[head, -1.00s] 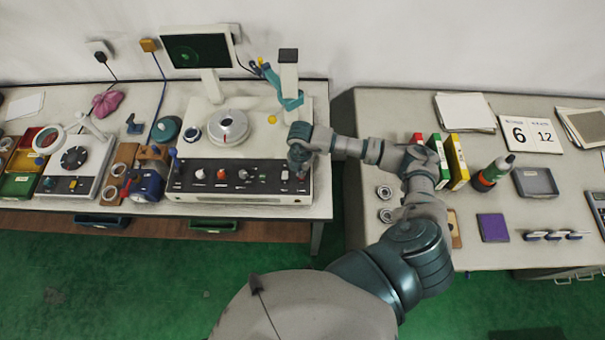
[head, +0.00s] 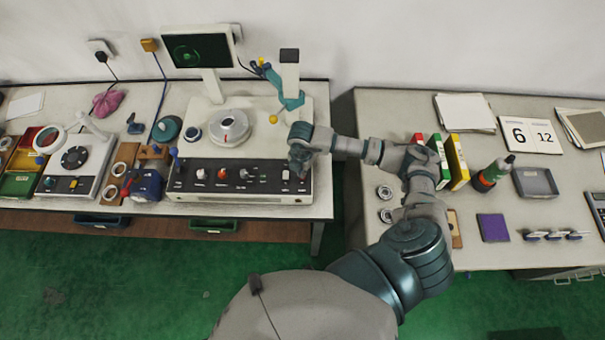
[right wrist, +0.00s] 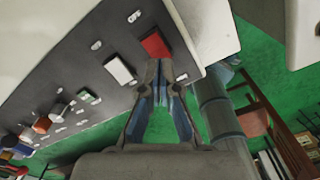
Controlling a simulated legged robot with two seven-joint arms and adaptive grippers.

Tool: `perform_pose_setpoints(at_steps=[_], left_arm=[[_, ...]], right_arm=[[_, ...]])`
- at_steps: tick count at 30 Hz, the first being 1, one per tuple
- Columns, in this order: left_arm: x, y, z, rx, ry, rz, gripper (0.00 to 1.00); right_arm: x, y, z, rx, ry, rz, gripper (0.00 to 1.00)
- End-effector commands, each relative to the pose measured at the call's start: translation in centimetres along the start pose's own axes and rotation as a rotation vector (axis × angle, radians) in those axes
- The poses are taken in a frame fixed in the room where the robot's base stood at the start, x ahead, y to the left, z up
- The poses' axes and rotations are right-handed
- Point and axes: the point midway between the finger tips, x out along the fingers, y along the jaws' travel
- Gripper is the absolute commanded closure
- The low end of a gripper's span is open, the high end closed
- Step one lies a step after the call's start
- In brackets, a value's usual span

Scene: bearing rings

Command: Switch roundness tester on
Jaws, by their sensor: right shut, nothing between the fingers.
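The roundness tester (head: 262,150) stands on the left table, with a dark front panel (head: 240,182), a round turntable (head: 229,127) and a monitor (head: 197,50) showing a green round trace. My right gripper (head: 300,172) is at the right end of that panel. In the right wrist view, my right gripper (right wrist: 161,66) is shut and empty. Its tips are at the lower edge of a red switch (right wrist: 155,45), beside a white switch (right wrist: 120,70); whether they touch the red one I cannot tell. An OFF label is above the red switch. My left gripper is not in view.
Several knobs (right wrist: 41,124) line the panel further left. A teal arm (head: 291,100) stands on the tester behind my wrist. Left of the tester are a blue vise-like block (head: 147,185) and another instrument (head: 75,165). The right table holds binders (head: 455,160) and a bottle (head: 494,172).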

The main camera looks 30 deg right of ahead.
Motion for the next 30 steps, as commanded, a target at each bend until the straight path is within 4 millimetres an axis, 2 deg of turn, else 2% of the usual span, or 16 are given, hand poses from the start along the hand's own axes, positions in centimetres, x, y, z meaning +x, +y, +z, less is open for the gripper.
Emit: perform_pose_setpoints(at_steps=[9,30], left_arm=[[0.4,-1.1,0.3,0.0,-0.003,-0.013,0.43],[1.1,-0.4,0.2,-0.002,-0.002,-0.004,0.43]], right_arm=[[0.6,-0.2,0.3,0.0,0.003,0.001,1.0],[1.6,-0.1,0.1,0.0,0.002,0.0,1.0]])
